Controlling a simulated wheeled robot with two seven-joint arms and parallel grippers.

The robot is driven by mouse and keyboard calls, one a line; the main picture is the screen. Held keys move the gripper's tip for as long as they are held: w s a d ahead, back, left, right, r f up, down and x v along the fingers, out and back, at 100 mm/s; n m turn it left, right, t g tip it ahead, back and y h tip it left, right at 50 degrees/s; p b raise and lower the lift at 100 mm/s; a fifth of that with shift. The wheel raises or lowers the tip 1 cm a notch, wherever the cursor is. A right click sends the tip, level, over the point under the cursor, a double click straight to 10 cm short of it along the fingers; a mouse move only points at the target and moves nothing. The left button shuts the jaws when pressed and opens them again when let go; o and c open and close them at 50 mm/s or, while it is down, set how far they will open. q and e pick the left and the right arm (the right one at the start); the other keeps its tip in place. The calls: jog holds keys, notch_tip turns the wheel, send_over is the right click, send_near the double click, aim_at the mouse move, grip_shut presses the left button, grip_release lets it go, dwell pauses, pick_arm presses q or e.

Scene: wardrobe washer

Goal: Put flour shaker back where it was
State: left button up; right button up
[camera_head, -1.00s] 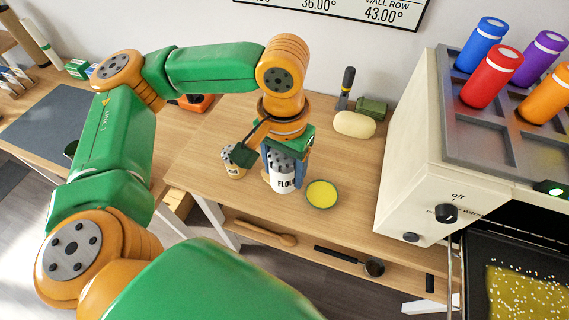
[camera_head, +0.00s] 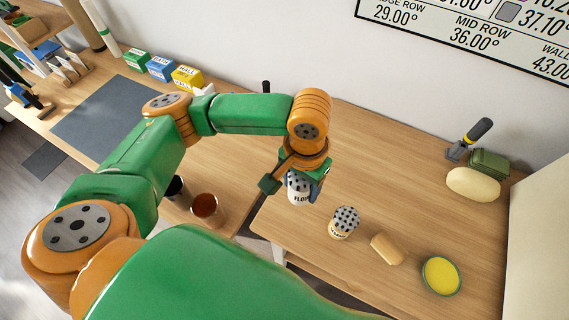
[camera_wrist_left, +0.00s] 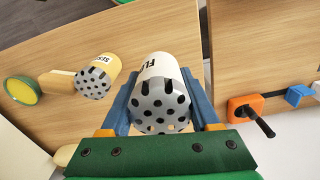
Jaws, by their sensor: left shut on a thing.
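The flour shaker (camera_head: 298,196) is white with a grey dotted lid and a partly hidden FLOUR label. My left gripper (camera_head: 303,182) is shut on it near the left end of the wooden counter (camera_head: 400,180). In the left wrist view the shaker (camera_wrist_left: 160,98) sits between the blue fingers of the gripper (camera_wrist_left: 163,100), its lid facing the camera. I cannot tell whether its base touches the counter. A second shaker with a pale yellow body (camera_head: 343,223) stands to the right, apart from it. My right gripper is not in view.
A tan block (camera_head: 387,249) and a yellow-filled round dish (camera_head: 441,276) lie right of the second shaker. A brown cup (camera_head: 206,208) is at the left, beyond a gap between counters. A pale oval object (camera_head: 473,184) lies at the back right. The counter's middle is clear.

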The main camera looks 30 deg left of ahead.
pick_arm(q)
jog(key=shift+s+d, duration=0.2)
jog(key=shift+d, duration=0.35)
jog(key=shift+a+p, duration=0.3)
jog(key=shift+p, duration=0.05)
jog(key=shift+r+p, duration=0.1)
jog(key=shift+p, duration=0.4)
notch_tip(320, 180, down, 7)
jog(key=b, duration=0.3)
jog(key=shift+f, duration=0.7)
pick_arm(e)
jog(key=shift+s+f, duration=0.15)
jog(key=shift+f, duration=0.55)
pick_arm(q)
jog(key=shift+f, duration=0.3)
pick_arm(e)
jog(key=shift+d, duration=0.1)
pick_arm(q)
jog(key=o, duration=1.5)
notch_tip(320, 180, up, 7)
jog(key=shift+r, duration=0.1)
